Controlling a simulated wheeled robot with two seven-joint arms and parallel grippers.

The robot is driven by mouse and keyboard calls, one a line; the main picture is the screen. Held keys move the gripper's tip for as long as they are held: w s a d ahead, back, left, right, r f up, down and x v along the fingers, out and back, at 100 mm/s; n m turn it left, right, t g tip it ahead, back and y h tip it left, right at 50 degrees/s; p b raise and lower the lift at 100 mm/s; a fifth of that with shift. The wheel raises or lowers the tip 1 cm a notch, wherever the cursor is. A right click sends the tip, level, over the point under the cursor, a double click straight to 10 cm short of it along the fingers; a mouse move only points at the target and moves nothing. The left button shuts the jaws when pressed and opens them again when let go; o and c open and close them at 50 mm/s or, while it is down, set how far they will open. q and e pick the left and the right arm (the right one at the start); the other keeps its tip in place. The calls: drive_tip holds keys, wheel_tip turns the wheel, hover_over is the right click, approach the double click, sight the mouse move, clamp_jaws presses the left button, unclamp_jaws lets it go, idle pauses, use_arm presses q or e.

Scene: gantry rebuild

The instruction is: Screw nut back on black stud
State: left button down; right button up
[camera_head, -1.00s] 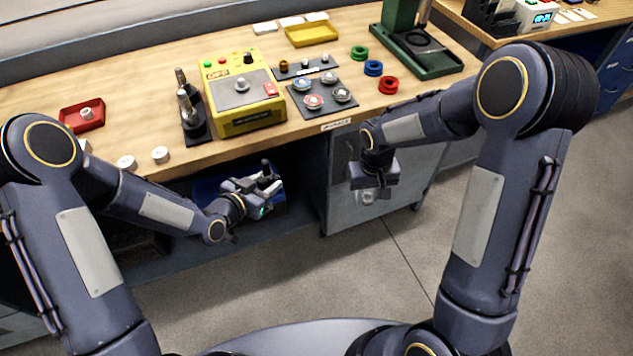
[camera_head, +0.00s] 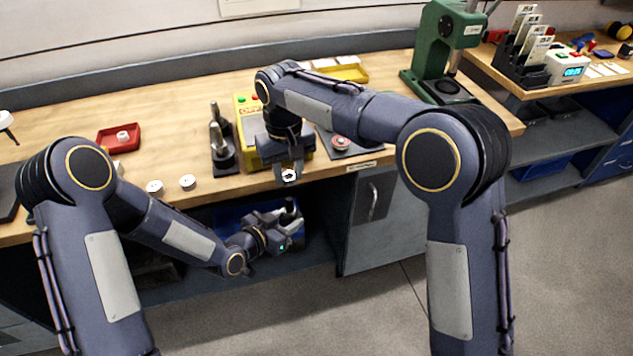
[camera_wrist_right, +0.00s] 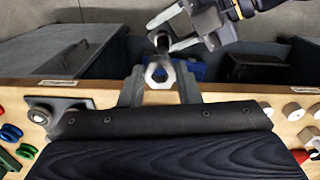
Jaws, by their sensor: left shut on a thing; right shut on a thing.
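A silver hex nut (camera_wrist_right: 159,74) is held between the fingertips of my right gripper (camera_wrist_right: 160,88), its hole visible in the right wrist view. In the head view my right gripper (camera_head: 289,168) hangs at the bench's front edge with the nut (camera_head: 289,177) at its tips. My left gripper (camera_head: 284,228) is lower, in front of the bench, shut on a small dark upright piece, apparently the black stud (camera_head: 289,207). In the right wrist view the stud's end (camera_wrist_right: 162,41) shows just beyond the nut, between the left gripper's fingers (camera_wrist_right: 178,28). Nut and stud look apart; exact alignment is unclear.
The yellow box (camera_head: 243,104) is partly hidden behind my right arm. A black stand with silver-topped tools (camera_head: 222,150), a red tray (camera_head: 119,137) and white round pieces (camera_head: 187,182) are on the bench (camera_head: 70,110). A blue bin (camera_head: 232,218) lies below.

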sight(289, 199)
drive_tip(key=shift+a, duration=0.2)
drive_tip(key=shift+f, duration=2.65)
drive_tip(key=shift+f, duration=0.9)
idle(0.8)
drive_tip(key=o, duration=1)
